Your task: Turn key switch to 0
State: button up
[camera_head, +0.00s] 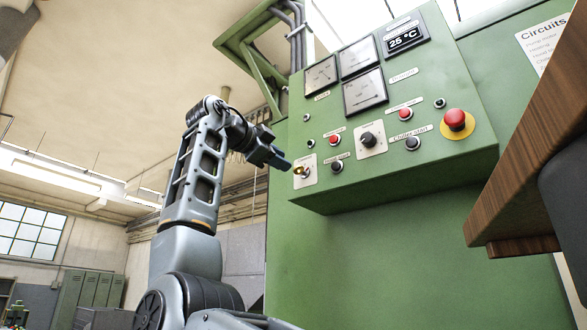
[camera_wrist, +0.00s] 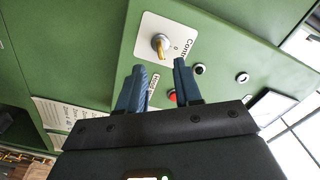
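The key switch (camera_head: 301,171) has a brass-coloured key on a pale plate at the lower left of the green control panel (camera_head: 420,165). In the wrist view the key (camera_wrist: 160,44) stands upright in the picture on its white plate, with a small 0 mark to its right. My gripper (camera_head: 288,165) is close in front of the key switch in the head view. In the wrist view my gripper (camera_wrist: 159,68) has two blue fingers apart with an empty gap. The key shows just beyond the fingertips; I cannot tell the exact distance.
A black rotary knob (camera_head: 369,140), a red button (camera_head: 334,139) and a black button (camera_head: 337,167) are right of the key switch. A red emergency stop (camera_head: 456,119) sits farther right. Gauges are above. A brown wooden piece (camera_head: 535,150) juts in at the right.

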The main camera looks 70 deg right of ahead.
aim_at(295, 168)
jog(key=p+x, duration=0.1)
jog(key=x, duration=0.6)
jog(key=shift+w, duration=0.1)
grip_shut()
dwell(0.3)
